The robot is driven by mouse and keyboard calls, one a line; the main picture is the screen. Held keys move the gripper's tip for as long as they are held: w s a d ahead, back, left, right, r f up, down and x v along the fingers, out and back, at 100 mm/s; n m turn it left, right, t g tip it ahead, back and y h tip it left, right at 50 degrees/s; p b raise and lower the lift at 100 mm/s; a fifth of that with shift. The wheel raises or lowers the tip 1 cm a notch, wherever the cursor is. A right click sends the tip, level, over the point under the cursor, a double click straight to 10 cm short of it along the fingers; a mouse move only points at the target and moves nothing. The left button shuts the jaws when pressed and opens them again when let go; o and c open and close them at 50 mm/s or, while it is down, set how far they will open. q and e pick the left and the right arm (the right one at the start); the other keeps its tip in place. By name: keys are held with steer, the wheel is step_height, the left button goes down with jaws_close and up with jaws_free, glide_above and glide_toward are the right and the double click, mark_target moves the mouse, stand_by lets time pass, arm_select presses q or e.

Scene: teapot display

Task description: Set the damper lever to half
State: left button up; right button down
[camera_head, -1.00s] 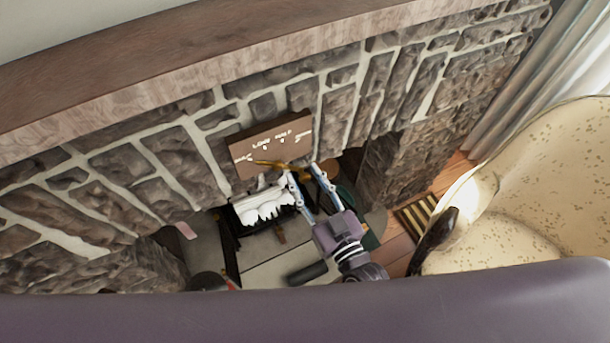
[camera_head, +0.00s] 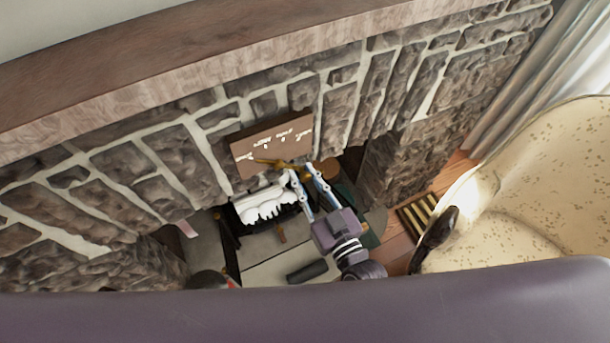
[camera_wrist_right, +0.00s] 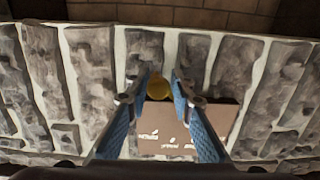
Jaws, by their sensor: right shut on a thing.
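A brown plate (camera_head: 270,140) with white markings is on the stone wall above the fireplace opening; I cannot read the markings. The brass damper lever (camera_head: 268,162) runs across the plate's lower part, its end at my right gripper (camera_head: 303,169). In the right wrist view, the lever's rounded gold end (camera_wrist_right: 158,86) shows between the blue fingers of my right gripper (camera_wrist_right: 161,76), with the plate (camera_wrist_right: 190,140) beyond it. The right gripper is shut on the lever. Its fingertips hide part of the lever in the head view. My left gripper is not in view.
A white jagged shape (camera_head: 266,205) lies in the fireplace opening just left of the right gripper. The stone wall (camera_head: 180,155) and wooden mantel (camera_head: 170,65) run behind. A speckled cream armchair (camera_head: 550,190) stands at the right.

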steer(key=shift+w+d+r+m, duration=0.1)
steer(key=shift+r+m, duration=0.05)
steer(key=shift+m, duration=0.15)
steer(key=m, duration=0.1)
steer(key=a+f+m, duration=0.1)
steer(key=shift+s+a+m, duration=0.15)
steer(key=shift+s+m, duration=0.1)
steer(key=shift+m, duration=0.05)
steer(key=shift+s+a+f+m+b, duration=0.15)
steer(key=shift+s+a+m, duration=0.2)
steer(key=shift+a+m, duration=0.85)
steer(key=shift+s+a+f+m+b, duration=0.15)
steer(key=shift+s+a+m, duration=0.25)
steer(key=shift+m, duration=1.4)
steer(key=shift+s+a+m+b, duration=0.15)
steer(key=shift+s+a+m, duration=0.15)
steer(key=shift+a+m, duration=0.9)
steer(key=shift+d+m, duration=0.25)
steer(key=shift+m, duration=0.05)
